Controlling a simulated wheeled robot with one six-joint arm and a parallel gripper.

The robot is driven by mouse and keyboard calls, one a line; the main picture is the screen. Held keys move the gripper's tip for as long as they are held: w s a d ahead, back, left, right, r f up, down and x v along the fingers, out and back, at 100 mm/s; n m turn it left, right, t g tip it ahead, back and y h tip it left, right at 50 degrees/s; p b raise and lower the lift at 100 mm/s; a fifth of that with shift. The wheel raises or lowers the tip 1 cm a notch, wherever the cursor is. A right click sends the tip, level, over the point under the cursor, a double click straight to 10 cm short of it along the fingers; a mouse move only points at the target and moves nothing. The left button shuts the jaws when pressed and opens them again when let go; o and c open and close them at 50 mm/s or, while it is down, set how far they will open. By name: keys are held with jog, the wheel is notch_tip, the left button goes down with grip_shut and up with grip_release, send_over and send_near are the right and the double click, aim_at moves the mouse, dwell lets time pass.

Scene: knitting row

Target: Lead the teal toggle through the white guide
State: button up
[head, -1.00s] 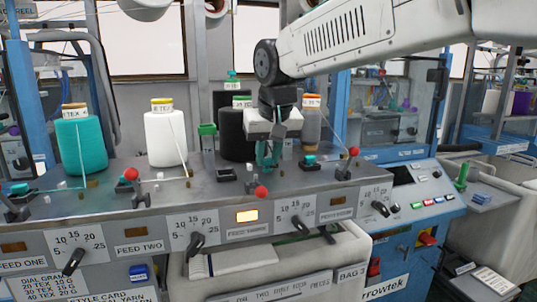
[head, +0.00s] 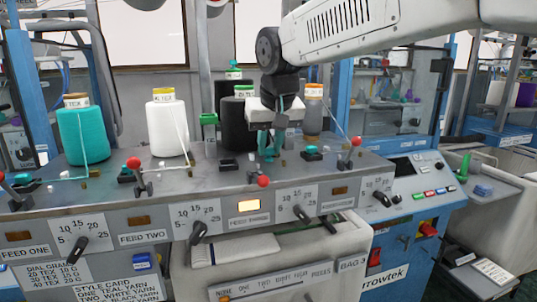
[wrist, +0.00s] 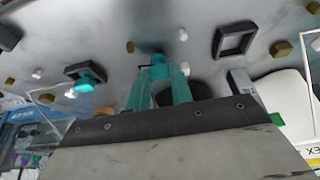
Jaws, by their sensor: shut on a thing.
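My gripper (wrist: 158,90) has teal fingers and is shut on the teal toggle (wrist: 158,71), held low over the grey metal panel. In the head view my gripper (head: 268,150) hangs in front of the black cone, and its teal fingers blend with the toggle. A small white piece (wrist: 183,34), perhaps the white guide, stands on the panel ahead and right of the toggle in the wrist view. Another white bit (wrist: 195,70) shows right beside the toggle; I cannot tell if it touches. Whether any guide surrounds the toggle is unclear.
An empty dark square holder (wrist: 235,40) lies right of the gripper in the wrist view; another holder with a teal piece (wrist: 84,82) lies left. Brass pegs (wrist: 104,112) dot the panel. The black cone (head: 238,122) is behind, and a red-knobbed lever (head: 264,181) in front.

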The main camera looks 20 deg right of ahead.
dwell(0.4)
jog(key=shift+a, duration=2.95)
